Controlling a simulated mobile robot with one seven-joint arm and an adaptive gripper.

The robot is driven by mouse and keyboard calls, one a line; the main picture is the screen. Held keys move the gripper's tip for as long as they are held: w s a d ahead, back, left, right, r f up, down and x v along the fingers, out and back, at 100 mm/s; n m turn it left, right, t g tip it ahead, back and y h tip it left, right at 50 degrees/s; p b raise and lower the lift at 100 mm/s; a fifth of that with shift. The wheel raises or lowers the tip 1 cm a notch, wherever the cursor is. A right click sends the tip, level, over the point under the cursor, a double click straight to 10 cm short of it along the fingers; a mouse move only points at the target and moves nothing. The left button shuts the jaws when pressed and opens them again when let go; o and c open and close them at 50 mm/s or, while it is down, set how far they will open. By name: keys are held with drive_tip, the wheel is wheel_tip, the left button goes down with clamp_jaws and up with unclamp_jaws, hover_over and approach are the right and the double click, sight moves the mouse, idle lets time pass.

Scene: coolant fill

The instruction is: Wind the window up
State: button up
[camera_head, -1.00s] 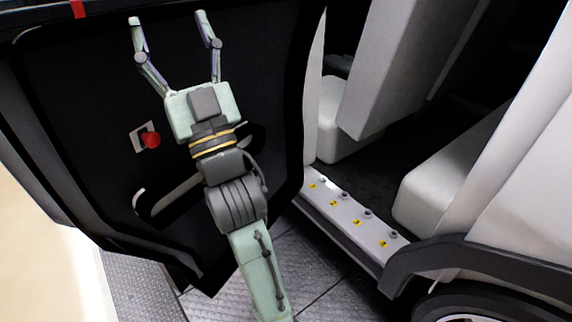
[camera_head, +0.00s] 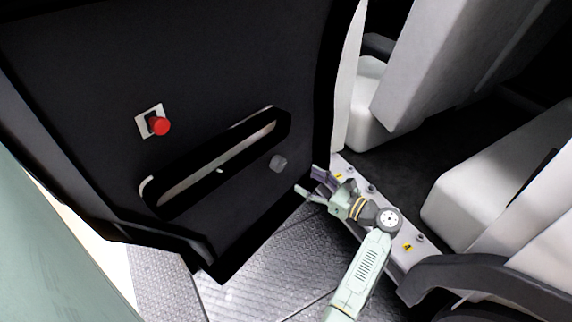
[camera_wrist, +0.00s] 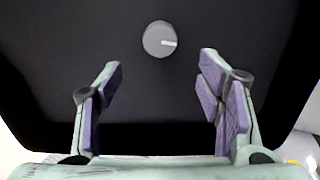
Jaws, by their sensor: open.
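The open car door (camera_head: 100,60) has a dark inner panel. A round grey knob (camera_head: 279,162) sits low on the panel, right of the long armrest handle (camera_head: 215,168). The knob also shows in the wrist view (camera_wrist: 159,39), ahead of the fingers and roughly centred between them, with a pale mark pointing right. My gripper (camera_head: 309,181) is open and empty at the door's lower right edge, apart from the knob. It also shows in the wrist view (camera_wrist: 160,65), its purple pads well spread. No window glass is visible.
A red knob (camera_head: 160,126) on a pale plate sits at the upper left of the panel. The car's sill (camera_head: 393,238) with yellow labels lies beside my arm. Pale seats (camera_head: 480,180) are behind it. Metal tread floor (camera_head: 265,265) lies below the door.

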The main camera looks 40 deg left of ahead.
sight(282, 166)
drive_tip(key=a+p, duration=0.1)
drive_tip(key=a, duration=0.9)
drive_tip(key=shift+a, duration=0.3)
drive_tip(key=shift+c, duration=0.6)
drive_tip(key=c, duration=1)
